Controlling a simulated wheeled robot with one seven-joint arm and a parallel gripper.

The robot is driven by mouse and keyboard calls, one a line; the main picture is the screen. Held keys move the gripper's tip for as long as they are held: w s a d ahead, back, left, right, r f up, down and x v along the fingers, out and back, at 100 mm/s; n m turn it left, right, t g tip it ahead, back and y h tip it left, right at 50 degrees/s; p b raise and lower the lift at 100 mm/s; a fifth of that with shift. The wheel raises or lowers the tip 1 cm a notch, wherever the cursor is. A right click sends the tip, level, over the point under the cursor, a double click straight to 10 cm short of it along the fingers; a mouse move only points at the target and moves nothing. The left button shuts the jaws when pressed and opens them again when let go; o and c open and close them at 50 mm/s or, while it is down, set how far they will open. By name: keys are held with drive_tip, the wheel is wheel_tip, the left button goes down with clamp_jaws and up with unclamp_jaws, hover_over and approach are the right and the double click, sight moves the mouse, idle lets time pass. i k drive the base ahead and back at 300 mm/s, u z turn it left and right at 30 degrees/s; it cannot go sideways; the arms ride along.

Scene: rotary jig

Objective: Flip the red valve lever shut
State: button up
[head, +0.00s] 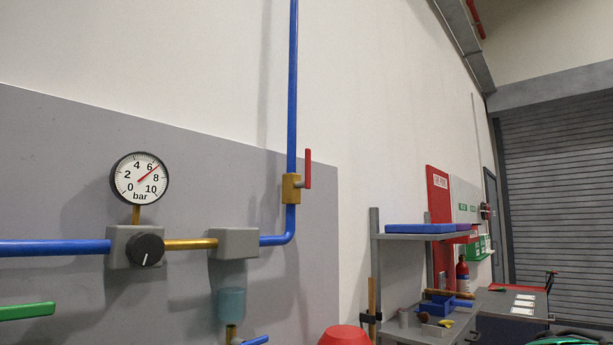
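The red valve lever (308,169) is on a brass valve body (291,188) in the vertical blue pipe (292,90), right of the middle of the head view. The lever points up, roughly in line with the pipe, and stands a little to its right. Its lower end meets the valve body. Nothing touches the lever. My gripper is not in the head view.
A pressure gauge (140,179) and a grey block with a black knob (146,250) are at left. A green handle (26,311) shows at the lower left edge. A shelf (420,236) and a red rounded object (345,336) stand right of the pipe.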

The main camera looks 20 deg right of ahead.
sight(306, 184)
drive_tip(key=u, duration=0.95)
drive_tip(key=k, duration=1.6)
drive_tip(key=z, duration=0.55)
drive_tip(key=i, duration=1)
